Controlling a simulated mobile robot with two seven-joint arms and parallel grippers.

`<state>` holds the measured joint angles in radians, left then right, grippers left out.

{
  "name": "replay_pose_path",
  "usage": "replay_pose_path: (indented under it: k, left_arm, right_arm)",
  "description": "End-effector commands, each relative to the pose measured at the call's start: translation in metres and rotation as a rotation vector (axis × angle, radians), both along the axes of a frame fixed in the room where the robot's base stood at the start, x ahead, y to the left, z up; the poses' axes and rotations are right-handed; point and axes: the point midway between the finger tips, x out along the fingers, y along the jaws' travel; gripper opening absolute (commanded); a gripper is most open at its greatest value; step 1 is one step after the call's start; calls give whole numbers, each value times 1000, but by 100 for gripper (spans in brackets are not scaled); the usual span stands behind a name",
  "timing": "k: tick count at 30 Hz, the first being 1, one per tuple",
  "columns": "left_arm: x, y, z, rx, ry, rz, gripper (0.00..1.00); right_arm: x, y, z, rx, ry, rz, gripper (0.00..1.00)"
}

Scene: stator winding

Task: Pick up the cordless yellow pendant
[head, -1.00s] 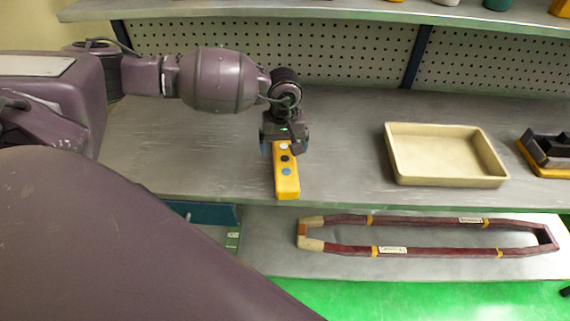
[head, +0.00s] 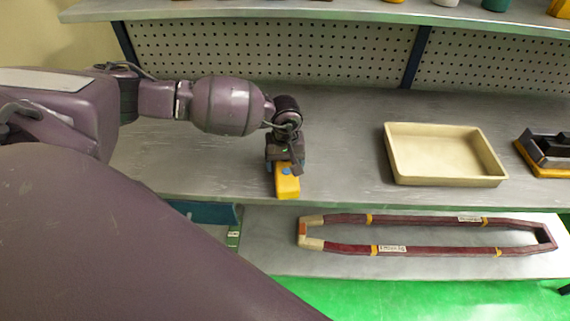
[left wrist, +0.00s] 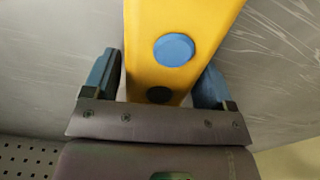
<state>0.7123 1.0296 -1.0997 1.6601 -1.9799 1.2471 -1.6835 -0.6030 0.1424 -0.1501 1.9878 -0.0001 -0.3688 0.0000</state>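The yellow pendant (head: 287,187) lies on the grey workbench near its front edge, its long side pointing toward me. A blue button shows on it, and my gripper hides its far part. My left gripper (head: 285,160) is directly over the pendant. In the left wrist view, the left gripper (left wrist: 160,85) has its blue fingers on either side of the pendant (left wrist: 180,20), open around it with narrow gaps. A blue button and a dark button show there. My right gripper is not in view.
An empty beige tray (head: 445,181) stands on the bench to the right, with a dark and yellow item (head: 545,150) beyond it. A long maroon coil (head: 440,250) lies on a lower surface in front. A perforated panel (head: 270,55) and upper shelf stand behind.

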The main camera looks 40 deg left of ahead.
Motion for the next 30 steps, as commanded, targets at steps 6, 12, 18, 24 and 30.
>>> replay_pose_path:
  k: [6,12,18,24,30]
  left_arm:
    - [0,0,0,0,0,0,45]
    - [1,0,1,-1,-2,0,25]
    - [1,0,3,0,-3,0,25]
    - [2,0,23,0,-4,-1,25]
    - [2,1,68,1,-7,-1,25]
  right_arm:
    - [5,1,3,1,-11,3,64]
    - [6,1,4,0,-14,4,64]
    - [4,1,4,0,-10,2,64]
    - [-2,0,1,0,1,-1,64]
    - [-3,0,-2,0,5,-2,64]
